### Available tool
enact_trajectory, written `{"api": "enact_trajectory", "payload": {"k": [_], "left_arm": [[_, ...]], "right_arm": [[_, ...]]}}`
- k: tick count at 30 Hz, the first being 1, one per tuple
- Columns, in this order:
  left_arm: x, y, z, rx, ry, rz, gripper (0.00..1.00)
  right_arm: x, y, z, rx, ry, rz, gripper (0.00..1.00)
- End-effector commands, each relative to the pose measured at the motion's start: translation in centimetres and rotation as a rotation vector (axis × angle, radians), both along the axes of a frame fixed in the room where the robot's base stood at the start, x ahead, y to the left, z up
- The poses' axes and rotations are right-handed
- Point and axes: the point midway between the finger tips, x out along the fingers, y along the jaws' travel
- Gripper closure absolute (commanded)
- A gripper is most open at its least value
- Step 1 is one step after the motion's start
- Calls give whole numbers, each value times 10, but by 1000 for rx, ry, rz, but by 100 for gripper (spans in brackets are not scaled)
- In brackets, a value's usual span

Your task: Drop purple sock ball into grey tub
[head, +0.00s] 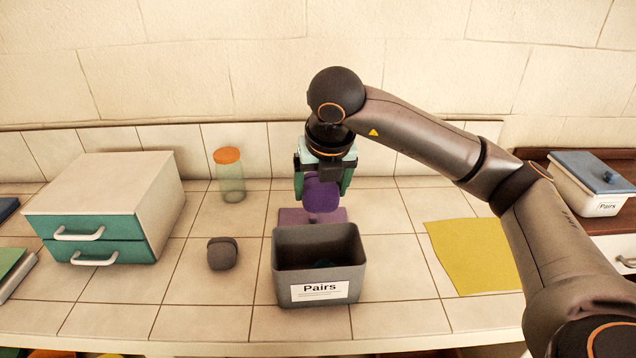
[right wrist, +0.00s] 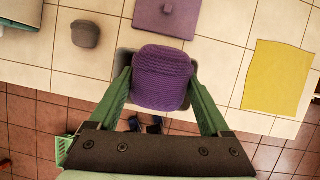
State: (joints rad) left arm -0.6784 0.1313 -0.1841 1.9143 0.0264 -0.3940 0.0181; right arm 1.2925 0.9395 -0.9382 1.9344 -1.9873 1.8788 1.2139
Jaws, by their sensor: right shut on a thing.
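The purple sock ball (head: 321,194) is held between the green fingers of my right gripper (head: 322,190), above the counter just behind the grey tub. It also shows in the right wrist view (right wrist: 161,78), with a finger on each side. The grey tub (head: 319,265) stands on the counter, open at the top, with a "Pairs" label on its front. Something dark teal lies inside it, mostly hidden. In the right wrist view the ball covers most of the tub (right wrist: 124,60). My left gripper is not in view.
A yellow cloth (head: 472,257) lies right. A blue-lidded container (head: 592,185) stands far right.

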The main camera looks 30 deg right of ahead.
Motion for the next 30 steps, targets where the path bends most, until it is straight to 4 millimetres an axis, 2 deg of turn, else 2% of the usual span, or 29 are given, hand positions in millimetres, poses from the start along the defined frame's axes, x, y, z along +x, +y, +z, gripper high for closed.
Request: {"api": "enact_trajectory", "payload": {"k": [15, 26, 27, 30], "left_arm": [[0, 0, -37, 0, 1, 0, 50], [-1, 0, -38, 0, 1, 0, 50], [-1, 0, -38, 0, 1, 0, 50], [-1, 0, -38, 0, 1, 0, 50]], "right_arm": [[0, 0, -55, 0, 2, 2, 73], [0, 0, -58, 1, 1, 2, 73], [0, 0, -58, 1, 1, 2, 14], [0, 0, -58, 1, 2, 3, 3]]}}
